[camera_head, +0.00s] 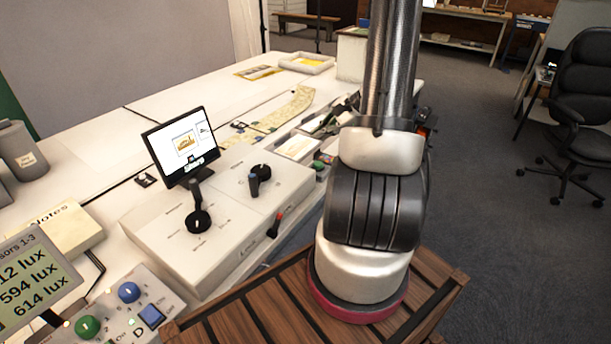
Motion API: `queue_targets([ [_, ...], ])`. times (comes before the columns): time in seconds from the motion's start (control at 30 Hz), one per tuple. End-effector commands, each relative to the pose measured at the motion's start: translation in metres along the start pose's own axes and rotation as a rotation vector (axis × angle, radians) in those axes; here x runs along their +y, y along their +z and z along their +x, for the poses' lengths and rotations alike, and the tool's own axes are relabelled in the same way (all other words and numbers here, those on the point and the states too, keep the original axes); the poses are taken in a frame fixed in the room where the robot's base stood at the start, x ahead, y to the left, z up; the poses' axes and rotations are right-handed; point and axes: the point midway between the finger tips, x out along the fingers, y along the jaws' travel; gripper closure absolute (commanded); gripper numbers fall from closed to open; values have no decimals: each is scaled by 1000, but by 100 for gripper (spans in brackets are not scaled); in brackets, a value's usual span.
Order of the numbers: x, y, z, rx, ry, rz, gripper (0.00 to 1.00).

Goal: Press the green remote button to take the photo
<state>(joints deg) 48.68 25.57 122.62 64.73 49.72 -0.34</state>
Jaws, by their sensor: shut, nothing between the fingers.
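A monitor (180,145) on the table shows a small picture. My arm rises in front and leaves the top of the picture. My gripper cannot be made out.
A white console (215,225) with black levers and a red-tipped lever stands between the panel and my arm. A lux display (35,280) and a notes box (58,229) are at left. A map strip (275,117) lies behind. An office chair (585,100) stands right; the floor between is clear.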

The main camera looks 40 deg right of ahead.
Motion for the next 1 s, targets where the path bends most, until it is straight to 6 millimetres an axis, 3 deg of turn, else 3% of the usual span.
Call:
queue_targets([
  [0.2,-20,-2,2,17,-70,44,100],
  [0.5,-21,-2,3,21,-71,45,100],
  [0.73,-14,-8,11,20,-69,47,100],
  [1.0,4,-26,39,18,-68,49,100],
])
